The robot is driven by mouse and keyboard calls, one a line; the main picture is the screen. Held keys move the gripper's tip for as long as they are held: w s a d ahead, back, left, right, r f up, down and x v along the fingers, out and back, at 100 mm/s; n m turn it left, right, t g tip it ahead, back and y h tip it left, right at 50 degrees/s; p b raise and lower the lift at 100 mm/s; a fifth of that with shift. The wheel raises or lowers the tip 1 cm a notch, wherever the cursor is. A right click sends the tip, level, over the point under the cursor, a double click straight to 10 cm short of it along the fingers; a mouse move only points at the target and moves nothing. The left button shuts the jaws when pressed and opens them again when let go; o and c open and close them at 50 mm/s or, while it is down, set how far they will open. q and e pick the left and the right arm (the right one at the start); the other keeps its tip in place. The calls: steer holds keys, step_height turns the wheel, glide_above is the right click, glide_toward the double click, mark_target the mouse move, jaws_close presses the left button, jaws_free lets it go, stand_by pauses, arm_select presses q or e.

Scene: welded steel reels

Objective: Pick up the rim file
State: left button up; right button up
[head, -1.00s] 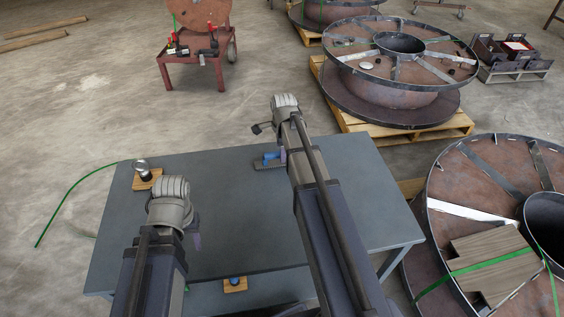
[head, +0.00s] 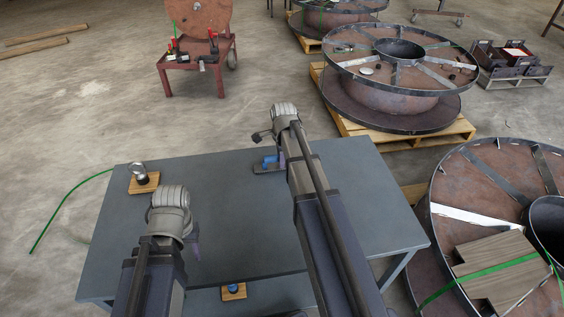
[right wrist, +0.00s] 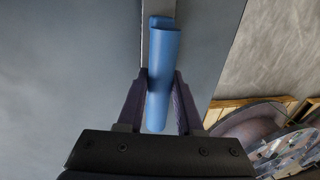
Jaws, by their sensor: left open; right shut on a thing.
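The rim file's blue handle (right wrist: 162,75) stands out in the right wrist view, running from top centre down between my fingers. A light grey bar (right wrist: 146,45) lies beside its upper end. My right gripper (right wrist: 160,82) is shut on the blue handle, one finger on each side. In the head view the blue handle (head: 269,161) shows at the table's back edge, over a grey strip (head: 266,170), partly hidden by my right arm. I cannot tell whether the file is clear of the table. My left gripper (head: 194,248) is open above the table's left part, mostly hidden by its wrist.
The grey table (head: 235,215) is mostly bare. A wooden block with a round metal piece (head: 141,181) sits at its back left corner. Another small wooden block (head: 233,291) is below its front edge. Steel reels (head: 400,75) stand behind and to the right.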

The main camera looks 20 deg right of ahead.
jaws_close()
stand_by(0.7)
arm_select(q)
steer(key=shift+r, duration=0.1)
arm_select(e)
step_height(320, 180, up, 10)
steer(key=p, duration=1)
arm_select(q)
step_height(320, 180, up, 10)
